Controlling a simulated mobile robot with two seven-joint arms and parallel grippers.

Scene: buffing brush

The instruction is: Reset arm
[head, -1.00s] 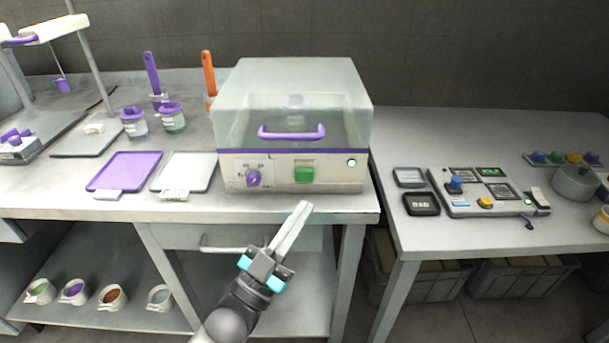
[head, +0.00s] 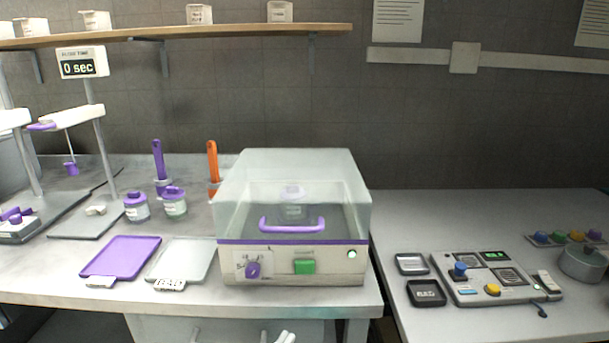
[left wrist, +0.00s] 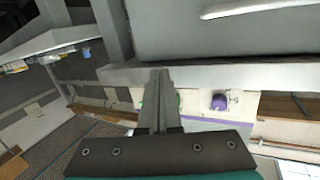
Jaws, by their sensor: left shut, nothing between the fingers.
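My left gripper (head: 285,337) shows only as its fingertips at the bottom edge of the head view, below the front of the bench. In the left wrist view its fingers (left wrist: 158,100) are together and empty. The rest of the left arm is out of the head view. My right gripper is in neither view. The machine with a clear lid (head: 293,215) stands on the bench above the left gripper, lid down. It has a purple handle, a purple knob and a green button. A lidded jar (head: 293,203) shows dimly through its cover.
A purple tray (head: 122,258) and a grey tray (head: 184,260) lie left of the machine. Two purple-lidded jars, a purple-handled brush (head: 158,160) and an orange-handled brush (head: 213,163) stand behind. A control panel (head: 495,279) is on the right table (head: 470,215). A shelf (head: 200,33) runs above.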

